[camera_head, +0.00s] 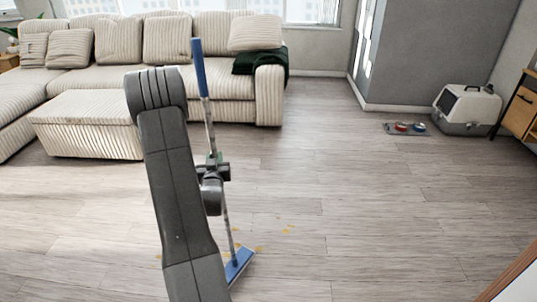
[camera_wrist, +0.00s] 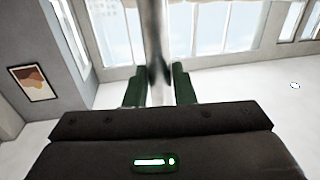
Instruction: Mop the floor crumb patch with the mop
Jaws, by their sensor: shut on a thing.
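The mop has a blue upper handle (camera_head: 201,70), a grey pole and a flat blue head (camera_head: 238,265). It stands slightly tilted, with its head low at the floor. My gripper (camera_head: 215,160) is shut on the pole around its middle. In the wrist view the green-edged fingers (camera_wrist: 158,88) sit on both sides of the grey pole (camera_wrist: 155,40). The crumb patch (camera_head: 259,248) shows as small scattered yellow-orange specks on the wooden floor around the mop head. My arm hides part of the floor to the left of the head.
A cream corduroy sofa (camera_head: 215,30) and an ottoman (camera_head: 88,112) stand behind and left. A pet carrier (camera_head: 466,108), a tray with bowls (camera_head: 407,129) and a wooden cabinet (camera_head: 522,107) are at right. The floor (camera_head: 370,210) right of the mop is clear.

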